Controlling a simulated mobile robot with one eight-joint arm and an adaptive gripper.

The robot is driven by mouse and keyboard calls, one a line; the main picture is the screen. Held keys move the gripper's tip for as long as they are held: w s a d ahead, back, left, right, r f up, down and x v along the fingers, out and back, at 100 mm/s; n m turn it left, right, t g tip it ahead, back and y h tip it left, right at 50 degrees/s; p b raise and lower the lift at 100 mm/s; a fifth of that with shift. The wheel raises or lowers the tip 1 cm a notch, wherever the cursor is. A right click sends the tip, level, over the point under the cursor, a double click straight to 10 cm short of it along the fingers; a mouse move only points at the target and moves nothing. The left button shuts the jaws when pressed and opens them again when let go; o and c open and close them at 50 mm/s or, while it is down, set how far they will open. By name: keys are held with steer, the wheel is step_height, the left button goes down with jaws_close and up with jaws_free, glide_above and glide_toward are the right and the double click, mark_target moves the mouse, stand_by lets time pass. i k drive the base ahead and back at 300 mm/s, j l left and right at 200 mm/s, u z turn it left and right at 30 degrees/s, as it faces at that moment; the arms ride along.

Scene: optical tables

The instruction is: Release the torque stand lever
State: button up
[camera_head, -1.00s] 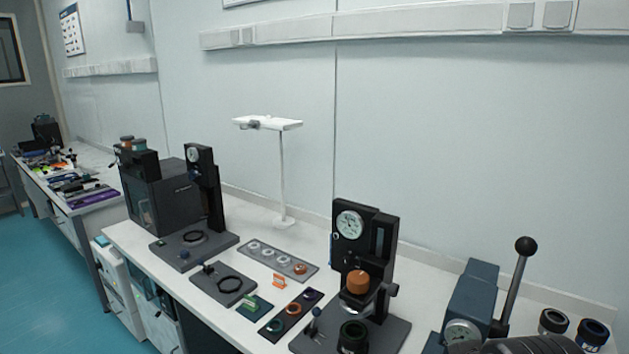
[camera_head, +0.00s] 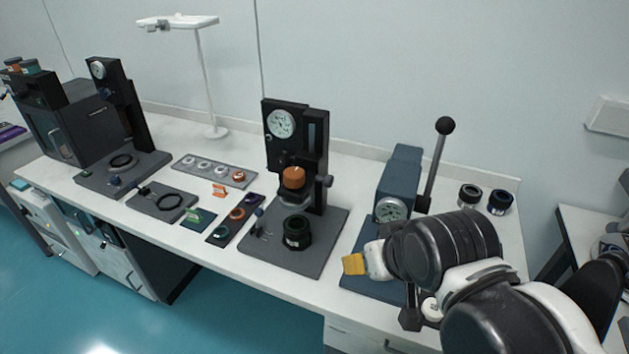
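A blue bench device with a dial (camera_head: 391,209) stands at the right of the bench on a dark blue base. Its lever (camera_head: 436,165) is a dark rod with a black ball knob, standing up and leaning slightly right. I take this to be the torque stand. My black and white arm reaches in from the lower right, in front of the device, and hides part of its base. My gripper's fingers cannot be made out. A yellow block (camera_head: 353,264) shows at the arm's pale end; whether it is held or part of the arm is unclear. The lever knob is clear of the arm.
A black stand with a dial (camera_head: 281,124) and an orange cylinder (camera_head: 294,177) stands left of the device. Two dark cylinders (camera_head: 470,195) (camera_head: 500,202) stand to its right. Trays with rings (camera_head: 215,170) lie further left. The bench's front edge is close to my arm.

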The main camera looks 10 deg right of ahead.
mark_target(258, 212)
steer(key=i+j+u, duration=0.55)
steer(key=i, duration=0.3)
